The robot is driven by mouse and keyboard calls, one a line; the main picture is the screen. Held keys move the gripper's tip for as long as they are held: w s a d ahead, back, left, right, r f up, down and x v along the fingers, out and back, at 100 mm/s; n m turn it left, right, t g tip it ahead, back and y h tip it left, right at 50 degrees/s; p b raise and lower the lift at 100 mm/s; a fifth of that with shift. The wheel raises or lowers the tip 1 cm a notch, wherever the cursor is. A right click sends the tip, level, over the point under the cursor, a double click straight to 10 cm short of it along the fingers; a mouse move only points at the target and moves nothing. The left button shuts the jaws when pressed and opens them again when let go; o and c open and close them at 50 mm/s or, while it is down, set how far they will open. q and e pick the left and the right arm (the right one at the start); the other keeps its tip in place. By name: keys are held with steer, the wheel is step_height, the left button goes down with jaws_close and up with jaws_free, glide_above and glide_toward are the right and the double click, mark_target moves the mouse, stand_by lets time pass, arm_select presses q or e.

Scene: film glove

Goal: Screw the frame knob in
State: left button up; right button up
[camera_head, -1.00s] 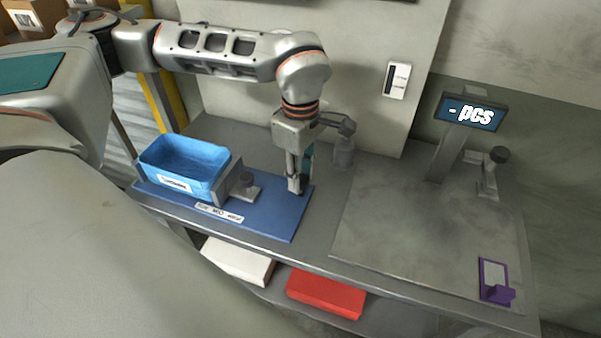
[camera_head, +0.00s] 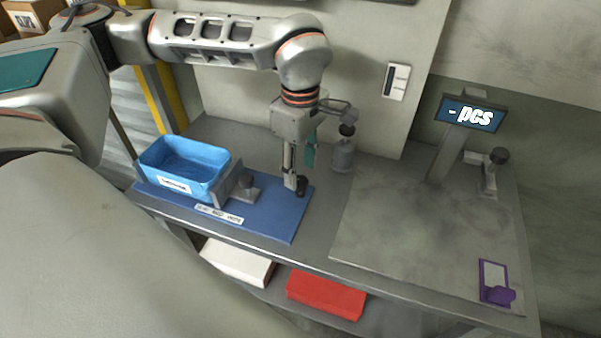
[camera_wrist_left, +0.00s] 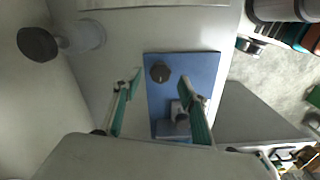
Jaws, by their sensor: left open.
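A dark round knob (camera_head: 302,186) stands at the right end of the blue mat (camera_head: 270,221); it also shows in the left wrist view (camera_wrist_left: 160,72). A grey metal bracket (camera_head: 230,180) with a grey knob (camera_head: 247,187) stands on the mat beside the blue bin; I cannot tell which is the frame knob. My left gripper (camera_head: 300,172) is open above the dark knob, pointing down. In the left wrist view its green-edged fingers (camera_wrist_left: 160,79) are spread with nothing held between them. My right gripper is not in view.
The blue bin (camera_head: 182,168) fills the mat's left side. A grey cylinder (camera_head: 343,155) with a black top stands behind the gripper. A display (camera_head: 472,112) reading "- pcs" and a stand with a dark knob (camera_head: 499,156) are at the right. The grey plate (camera_head: 430,230) is mostly clear.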

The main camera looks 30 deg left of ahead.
mark_target(300, 180)
arm_select(q)
step_height(300, 180, up, 9)
steer(key=shift+r, duration=0.2)
stand_by(0.6)
